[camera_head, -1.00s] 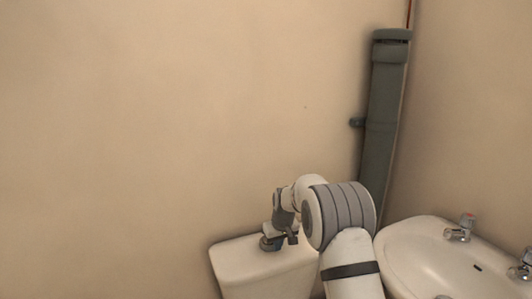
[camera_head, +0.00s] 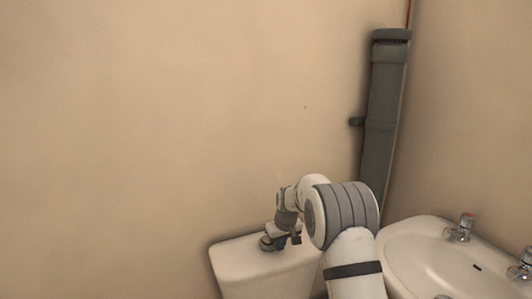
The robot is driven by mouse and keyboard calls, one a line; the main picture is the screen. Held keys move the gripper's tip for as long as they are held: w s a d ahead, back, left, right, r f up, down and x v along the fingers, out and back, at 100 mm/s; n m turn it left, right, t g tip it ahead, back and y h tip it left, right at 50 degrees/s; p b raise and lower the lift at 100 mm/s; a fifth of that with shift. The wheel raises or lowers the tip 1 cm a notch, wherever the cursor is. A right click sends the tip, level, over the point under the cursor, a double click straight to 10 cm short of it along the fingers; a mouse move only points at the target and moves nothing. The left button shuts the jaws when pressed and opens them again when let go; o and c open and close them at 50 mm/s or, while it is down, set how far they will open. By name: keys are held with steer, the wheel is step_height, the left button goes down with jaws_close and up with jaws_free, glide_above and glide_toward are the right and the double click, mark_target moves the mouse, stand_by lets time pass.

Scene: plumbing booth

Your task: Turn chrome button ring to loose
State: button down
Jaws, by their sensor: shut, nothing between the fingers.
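The white toilet cistern (camera_head: 236,265) stands at the bottom middle of the head view. My gripper (camera_head: 272,243) points down over the cistern lid. Its fingers are small and dark here, and they look shut with nothing visible between them. The chrome button ring cannot be made out; the gripper covers the part of the lid below it. I cannot tell whether the fingers touch the lid or a ring.
A white washbasin (camera_head: 415,237) with two chrome taps (camera_head: 460,228) stands to the right of my arm. A grey-green vertical pipe (camera_head: 384,100) runs down the wall near the corner. The wall to the left is bare.

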steer(key=p+v, duration=0.1)
steer(key=v, duration=0.1)
steer(key=w+p+v, duration=0.1)
steer(key=v, duration=0.1)
steer(key=p+v, duration=0.1)
steer(key=shift+a+r+p, duration=0.2)
steer(key=shift+r+p, duration=0.15)
steer(key=shift+r, duration=0.2)
